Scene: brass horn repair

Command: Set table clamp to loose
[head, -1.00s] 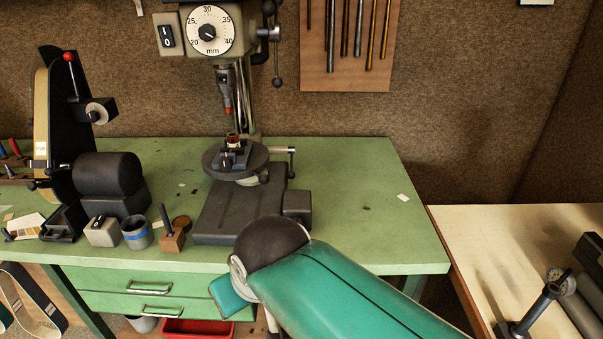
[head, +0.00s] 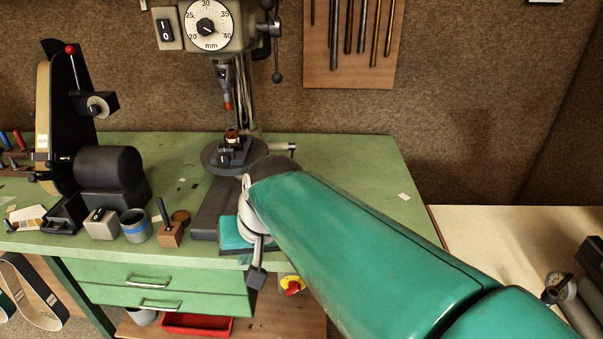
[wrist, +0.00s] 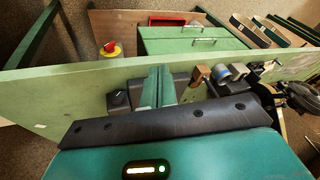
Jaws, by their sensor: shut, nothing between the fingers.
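The drill press's round table (head: 217,160) stands on its column above the green bench. The table clamp (head: 281,146) shows as a pale rod with a small crossbar at its end, sticking out right of the round table. Its inner end is hidden behind my arm, and I cannot tell whether it is tight or loose. My gripper (wrist: 157,86) is shut and empty in the wrist view, its two green fingers side by side over the dark drill base. In the head view my arm mostly hides it, below and in front of the clamp. The clamp is not identifiable in the wrist view.
The drill head (head: 208,25) overhangs the round table. A small vise (head: 232,152) sits on that table. A blue-banded cup (head: 135,225) and a wooden block (head: 170,234) stand at the bench front. A red-and-yellow button (head: 292,285) is below the edge. The bench's right side is clear.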

